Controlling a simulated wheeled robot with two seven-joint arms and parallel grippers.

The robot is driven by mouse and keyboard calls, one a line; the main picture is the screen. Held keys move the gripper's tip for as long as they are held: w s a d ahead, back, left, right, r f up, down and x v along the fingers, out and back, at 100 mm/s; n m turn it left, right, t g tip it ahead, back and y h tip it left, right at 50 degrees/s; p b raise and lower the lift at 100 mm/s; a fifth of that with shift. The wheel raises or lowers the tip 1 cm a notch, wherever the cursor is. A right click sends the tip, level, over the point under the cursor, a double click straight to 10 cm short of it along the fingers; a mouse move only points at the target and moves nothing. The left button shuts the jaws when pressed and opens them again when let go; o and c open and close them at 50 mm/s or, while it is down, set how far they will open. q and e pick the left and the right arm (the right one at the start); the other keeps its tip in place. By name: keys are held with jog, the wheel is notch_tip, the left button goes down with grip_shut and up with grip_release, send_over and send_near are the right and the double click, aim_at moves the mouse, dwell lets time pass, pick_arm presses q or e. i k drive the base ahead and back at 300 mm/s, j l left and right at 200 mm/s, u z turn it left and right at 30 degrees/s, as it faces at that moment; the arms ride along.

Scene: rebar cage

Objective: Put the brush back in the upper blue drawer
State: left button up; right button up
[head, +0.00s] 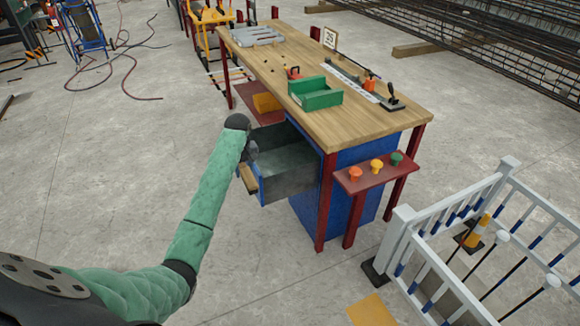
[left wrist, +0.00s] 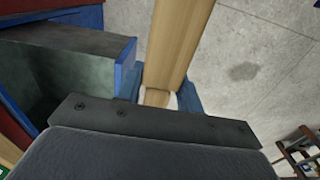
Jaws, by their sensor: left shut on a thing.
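The upper blue drawer (head: 289,178) is pulled out to the left of the blue cabinet under the workbench. Its grey inside looks empty, and its open side also shows in the left wrist view (left wrist: 82,68). My left gripper (head: 250,160) is by the drawer's outer end. It is shut on the brush (head: 248,180), whose pale wooden body stretches away in the left wrist view (left wrist: 178,45), with a small whitish patch near the fingers. The brush is beside the drawer, outside it. My right gripper is out of view.
The wooden workbench (head: 290,60) stands over the cabinet and holds a green tray (head: 316,97) and small tools. A red ledge (head: 372,175) with coloured knobs projects at its near end. A white railing (head: 450,215) stands at the right. The floor left of the drawer is clear.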

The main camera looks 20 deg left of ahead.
aim_at(285, 161)
jog(key=i, duration=0.95)
